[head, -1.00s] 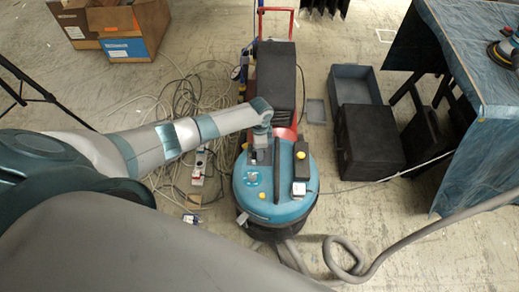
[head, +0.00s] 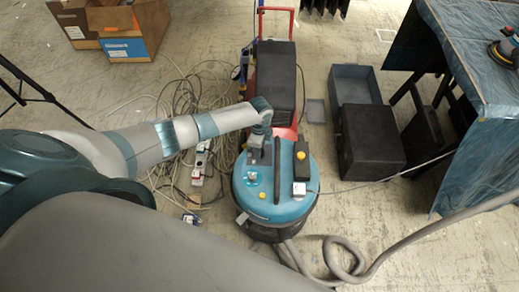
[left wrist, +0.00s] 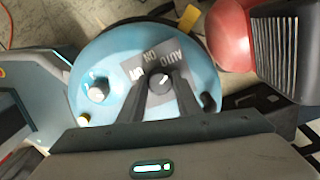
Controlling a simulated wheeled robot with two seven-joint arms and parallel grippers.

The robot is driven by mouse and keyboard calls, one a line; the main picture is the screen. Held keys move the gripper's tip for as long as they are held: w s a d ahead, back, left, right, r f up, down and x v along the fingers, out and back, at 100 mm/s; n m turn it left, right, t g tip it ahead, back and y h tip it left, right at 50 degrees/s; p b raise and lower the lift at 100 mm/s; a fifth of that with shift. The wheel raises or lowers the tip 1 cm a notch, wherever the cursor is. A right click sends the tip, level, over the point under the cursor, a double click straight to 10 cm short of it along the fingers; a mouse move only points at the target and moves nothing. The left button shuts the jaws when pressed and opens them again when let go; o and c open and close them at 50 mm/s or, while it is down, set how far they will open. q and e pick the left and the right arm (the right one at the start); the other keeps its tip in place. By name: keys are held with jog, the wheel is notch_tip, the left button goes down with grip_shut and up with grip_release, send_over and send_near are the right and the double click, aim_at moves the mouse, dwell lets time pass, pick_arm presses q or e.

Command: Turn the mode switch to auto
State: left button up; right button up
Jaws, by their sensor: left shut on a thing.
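The mode switch (left wrist: 160,82) is a dark round knob with a white pointer line on a grey label plate (left wrist: 165,62) on top of the blue vacuum machine (left wrist: 105,62). I can read ON and AUTO on the plate; a third label at the left is partly hidden. The pointer line slants to the upper right, toward the AUTO side. My left gripper (left wrist: 161,88) has its two fingers on either side of the knob and is shut on it. In the head view my left gripper (head: 261,150) is over the machine's lid (head: 275,205), and the knob is hidden. My right gripper is out of view.
Tangled cables (head: 190,95) lie to the left. A black case (head: 368,140) and a draped table (head: 485,75) stand to the right.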

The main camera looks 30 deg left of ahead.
pick_arm(q)
jog(key=o, duration=1.1)
jog(key=shift+r, duration=0.1)
notch_tip(320, 180, up, 17)
jog(key=shift+r, duration=0.15)
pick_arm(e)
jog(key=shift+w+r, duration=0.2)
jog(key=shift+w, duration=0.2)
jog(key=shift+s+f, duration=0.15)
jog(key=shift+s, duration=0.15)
